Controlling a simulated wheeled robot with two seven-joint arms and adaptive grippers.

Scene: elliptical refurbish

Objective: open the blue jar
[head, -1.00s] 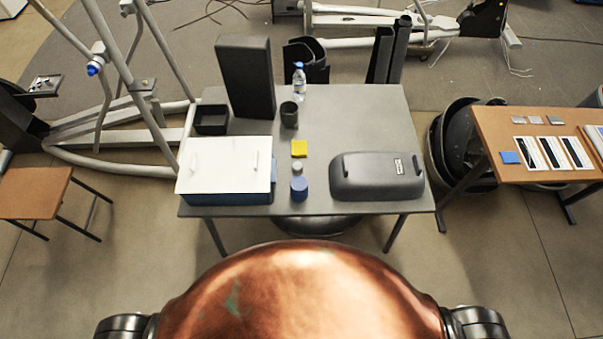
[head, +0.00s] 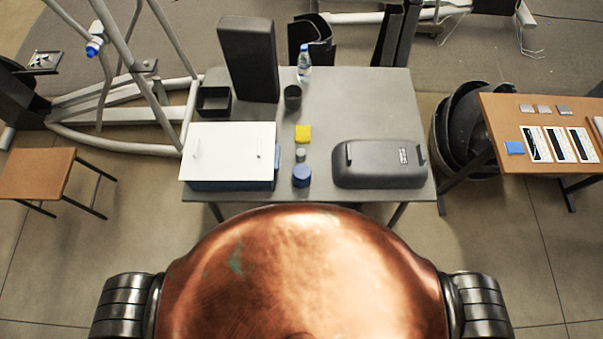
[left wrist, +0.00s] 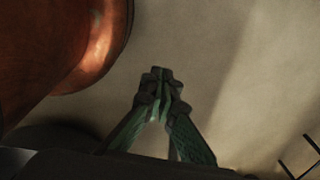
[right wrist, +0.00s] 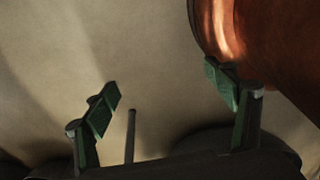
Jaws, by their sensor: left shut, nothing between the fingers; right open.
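The blue jar (head: 302,175) stands upright near the front edge of the grey table (head: 345,105) in the head view. A small grey round item (head: 300,155) is just behind it. My left gripper (left wrist: 160,75) is shut and empty over bare floor in the left wrist view. My right gripper (right wrist: 165,88) is open and empty over bare floor in the right wrist view. Neither gripper shows in the head view, and the jar shows in neither wrist view.
A white-topped blue box (head: 230,150) is left of the jar and a dark grey case (head: 380,165) is right of it. An orange-topped table (head: 510,115) is at the right.

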